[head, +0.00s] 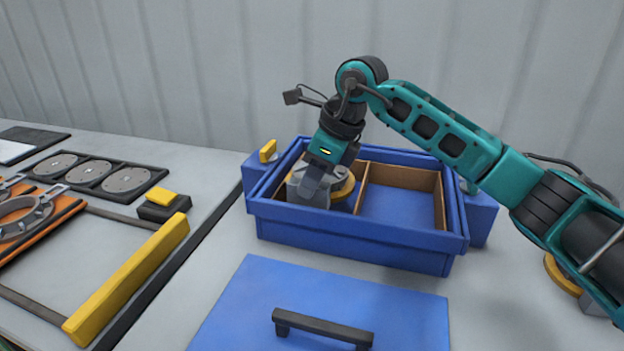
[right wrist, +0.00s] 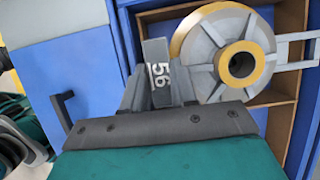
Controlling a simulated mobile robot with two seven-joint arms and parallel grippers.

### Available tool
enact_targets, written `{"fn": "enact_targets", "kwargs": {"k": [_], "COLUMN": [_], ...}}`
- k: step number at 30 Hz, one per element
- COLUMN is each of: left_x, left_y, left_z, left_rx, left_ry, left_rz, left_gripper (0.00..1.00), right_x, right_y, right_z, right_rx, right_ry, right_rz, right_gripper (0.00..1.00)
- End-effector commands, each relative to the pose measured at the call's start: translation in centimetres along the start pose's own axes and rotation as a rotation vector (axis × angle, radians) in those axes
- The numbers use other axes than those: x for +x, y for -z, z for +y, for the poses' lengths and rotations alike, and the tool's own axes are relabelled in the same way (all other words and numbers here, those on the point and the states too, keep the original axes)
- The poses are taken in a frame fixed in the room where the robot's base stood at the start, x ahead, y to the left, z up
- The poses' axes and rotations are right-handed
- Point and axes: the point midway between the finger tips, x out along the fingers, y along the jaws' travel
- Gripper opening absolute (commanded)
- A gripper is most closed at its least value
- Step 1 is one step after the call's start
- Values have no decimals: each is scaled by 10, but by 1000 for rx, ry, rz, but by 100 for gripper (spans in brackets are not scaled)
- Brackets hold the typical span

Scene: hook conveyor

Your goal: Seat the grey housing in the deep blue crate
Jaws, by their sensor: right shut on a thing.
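The deep blue crate (head: 350,238) stands open on the table, with a brown divider between two compartments. My right gripper (head: 313,186) reaches down into its left compartment. It is shut on the grey housing (head: 344,190), which has a yellow round flange. In the right wrist view the housing (right wrist: 222,62) shows its round hub and bore inside the brown-lined compartment. Whether the housing rests on the crate floor is hidden. My left gripper is not in view.
The right compartment (head: 400,207) is empty. A blue lid (head: 320,295) with a dark handle lies in front of the crate. A yellow bar (head: 128,280) and an orange fixture (head: 40,222) are at left. Another yellow-and-grey part (head: 562,275) stands at right, partly behind my arm.

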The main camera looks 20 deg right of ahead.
Motion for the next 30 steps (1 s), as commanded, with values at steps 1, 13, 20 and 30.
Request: {"fn": "enact_targets", "kwargs": {"k": [1, 13, 20, 30], "left_x": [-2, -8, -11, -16], "left_y": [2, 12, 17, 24], "left_z": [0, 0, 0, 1], "left_rx": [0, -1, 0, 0], "left_ry": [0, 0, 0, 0], "left_rz": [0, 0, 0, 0], "left_gripper": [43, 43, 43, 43], "right_x": [-5, -19, -28, -39], "right_y": [-2, -8, -12, -16], "right_z": [-1, -1, -1, -1], "right_rx": [-1, -1, -1, -1], "right_ry": [3, 2, 2, 2], "right_rz": [-3, -4, -4, -3], "right_gripper": [0, 0, 0, 0]}}
